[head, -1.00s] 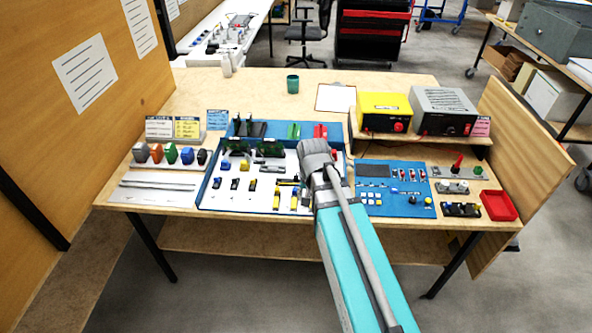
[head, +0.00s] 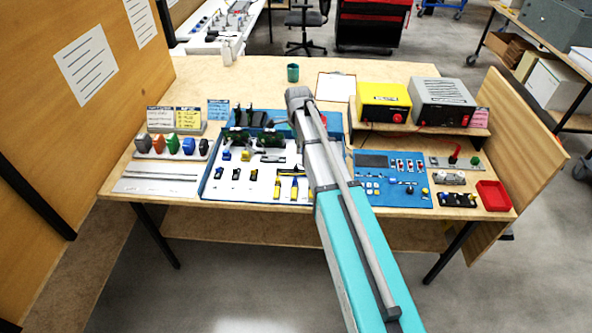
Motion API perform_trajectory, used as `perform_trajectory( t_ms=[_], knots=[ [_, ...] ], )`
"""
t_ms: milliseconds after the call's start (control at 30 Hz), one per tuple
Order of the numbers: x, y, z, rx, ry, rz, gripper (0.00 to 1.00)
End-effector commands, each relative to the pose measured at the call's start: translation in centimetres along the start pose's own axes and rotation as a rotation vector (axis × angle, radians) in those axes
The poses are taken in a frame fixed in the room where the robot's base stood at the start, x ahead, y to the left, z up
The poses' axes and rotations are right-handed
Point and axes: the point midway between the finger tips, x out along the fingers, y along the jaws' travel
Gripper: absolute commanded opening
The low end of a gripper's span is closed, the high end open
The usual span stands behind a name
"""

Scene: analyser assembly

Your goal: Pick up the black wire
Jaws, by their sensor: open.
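The likely black wire is a small black spool-like piece (head: 204,147) at the right end of a row of coloured spools on the left of the bench. It is small, and I cannot make out any loose wire end.
The blue-edged tray (head: 209,184) holds several small parts. A blue panel (head: 372,197) with switches lies to its right. A yellow box (head: 384,98) and a grey box (head: 440,100) stand on a riser. A green cup (head: 293,73) stands behind.

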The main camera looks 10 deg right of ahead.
Motion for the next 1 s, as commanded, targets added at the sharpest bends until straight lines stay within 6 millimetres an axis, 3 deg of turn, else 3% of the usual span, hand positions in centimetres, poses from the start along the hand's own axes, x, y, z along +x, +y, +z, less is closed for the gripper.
perform_trajectory(
  t_ms=[200,667,1000],
  knots=[
    [0.0,-1.7,0.2,0.131,0.001,0.006,0.63],
    [0.1,-1.7,0.2,0.146,0.001,0.006,0.63],
    [2.1,-1.7,0.2,0.145,0.001,0.006,0.63]
  ],
)
